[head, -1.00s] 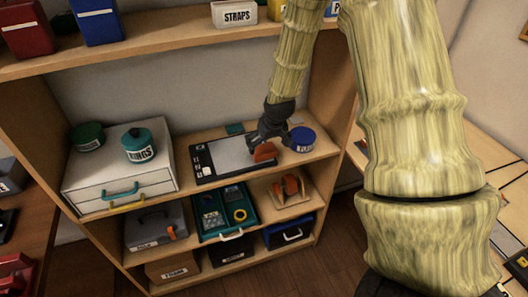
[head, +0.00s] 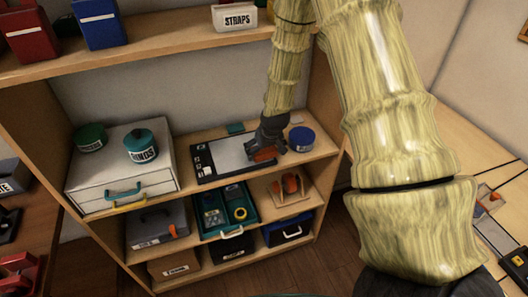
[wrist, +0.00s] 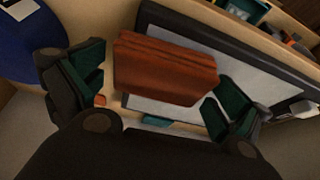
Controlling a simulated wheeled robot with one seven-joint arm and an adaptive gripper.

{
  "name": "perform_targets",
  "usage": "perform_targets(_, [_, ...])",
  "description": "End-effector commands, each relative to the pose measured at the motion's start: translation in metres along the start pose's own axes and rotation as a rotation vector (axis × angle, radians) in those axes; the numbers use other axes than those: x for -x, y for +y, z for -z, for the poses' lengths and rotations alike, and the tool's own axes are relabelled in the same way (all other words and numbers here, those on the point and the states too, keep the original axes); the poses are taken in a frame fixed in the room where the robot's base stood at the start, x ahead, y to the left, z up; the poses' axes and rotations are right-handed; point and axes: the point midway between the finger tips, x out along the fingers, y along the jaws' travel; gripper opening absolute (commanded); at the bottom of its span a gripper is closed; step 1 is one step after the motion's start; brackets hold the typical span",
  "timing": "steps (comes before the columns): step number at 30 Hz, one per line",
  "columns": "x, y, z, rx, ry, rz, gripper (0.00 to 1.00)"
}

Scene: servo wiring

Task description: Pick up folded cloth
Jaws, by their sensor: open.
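In the head view the cloth (head: 265,154) shows on the middle shelf, partly covered by my gripper (head: 272,138). In the wrist view my gripper (wrist: 158,92) is open, with one dark green-padded finger on each side of the cloth. I cannot tell whether either finger touches it.
A blue round tin (head: 301,138) stands close to the right of my gripper. A white drawer unit (head: 120,166) with two teal tins is at the left. A teal tray (head: 226,212) is below. The upper shelf (head: 170,40) runs above, close to my arm.

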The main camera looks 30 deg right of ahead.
Motion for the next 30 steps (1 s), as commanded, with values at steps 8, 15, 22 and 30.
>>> perform_targets(8, [0.0,0.0,0.0,0.0,0.0,0.0,0.69])
perform_targets(15, [0.0,0.0,0.0,0.0,0.0,0.0,0.64])
perform_targets(22, [0.003,0.0,0.002,0.0,0.002,0.0,0.64])
perform_targets(30, [0.02,0.0,0.009,-0.001,0.003,0.0,0.64])
